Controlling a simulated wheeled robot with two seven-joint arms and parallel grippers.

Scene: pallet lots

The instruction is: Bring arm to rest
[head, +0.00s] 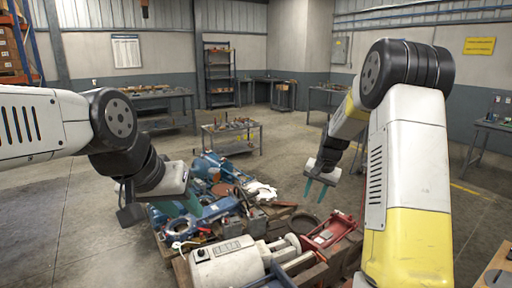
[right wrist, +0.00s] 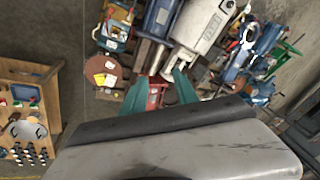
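My left arm comes in from the left of the head view, and its gripper (head: 180,208) hangs over the left side of the pallet load with its teal fingers apart. I see nothing between them. My right arm comes in from the right. Its gripper (head: 315,191) points down above the far right part of the load, with teal fingers apart and empty. In the right wrist view the same fingers (right wrist: 160,90) are spread, with a red metal part (right wrist: 155,97) beyond them. Part of the load is hidden behind my left gripper.
The load holds a pale motor (head: 228,262), a red frame (head: 330,232) and blue machine parts (head: 210,165). A low cart (head: 232,138) stands behind it. A wooden table (right wrist: 50,100) is at the left in the wrist view. Open concrete floor (head: 60,215) lies left of the load.

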